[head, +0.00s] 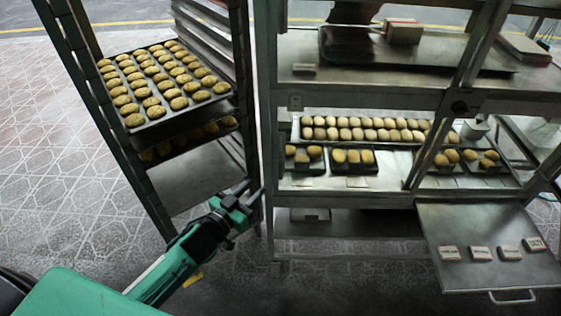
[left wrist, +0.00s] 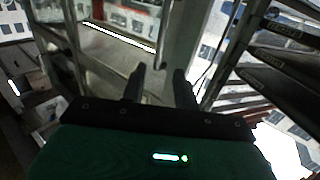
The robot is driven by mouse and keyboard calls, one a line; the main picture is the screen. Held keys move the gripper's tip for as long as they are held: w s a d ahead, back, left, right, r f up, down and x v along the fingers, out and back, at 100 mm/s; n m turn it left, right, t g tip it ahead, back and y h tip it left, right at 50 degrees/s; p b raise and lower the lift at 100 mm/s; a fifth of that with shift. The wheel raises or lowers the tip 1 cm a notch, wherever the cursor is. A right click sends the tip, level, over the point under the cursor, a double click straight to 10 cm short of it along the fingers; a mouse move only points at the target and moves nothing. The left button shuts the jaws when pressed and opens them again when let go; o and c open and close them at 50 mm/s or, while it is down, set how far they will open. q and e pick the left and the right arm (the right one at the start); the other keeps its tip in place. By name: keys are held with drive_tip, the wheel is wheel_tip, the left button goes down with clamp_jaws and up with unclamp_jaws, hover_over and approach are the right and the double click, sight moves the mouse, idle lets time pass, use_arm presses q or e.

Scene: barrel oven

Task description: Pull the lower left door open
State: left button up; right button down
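The metal oven-like cabinet (head: 345,200) stands at the centre and right in the head view. I cannot clearly make out its lower left door there. My left gripper (head: 250,192) is just left of the cabinet's left front edge, beside the rack. In the left wrist view its two dark fingers (left wrist: 158,86) stand apart with nothing visible between them. A vertical metal bar (left wrist: 162,45), perhaps a handle, shows just beyond the fingertips. I cannot tell whether they touch it. My right gripper is not in view.
A tall rack (head: 90,95) with a tray of buns (head: 163,122) stands close left of my left gripper. At lower right a metal panel (head: 470,285) with a handle (head: 512,298) juts out, bearing several small blocks. The floor (head: 340,295) before the cabinet's left part is clear.

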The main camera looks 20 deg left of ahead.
sight(280, 162)
use_arm(q)
drive_tip(key=p+x, duration=0.1)
drive_tip(key=x, duration=1.1)
drive_tip(key=shift+x, duration=0.8)
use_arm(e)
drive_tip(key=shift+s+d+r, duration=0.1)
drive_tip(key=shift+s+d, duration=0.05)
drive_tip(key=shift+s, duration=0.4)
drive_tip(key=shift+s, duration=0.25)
use_arm(q)
clamp_jaws()
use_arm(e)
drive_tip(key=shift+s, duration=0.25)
use_arm(q)
drive_tip(key=shift+d, duration=0.1)
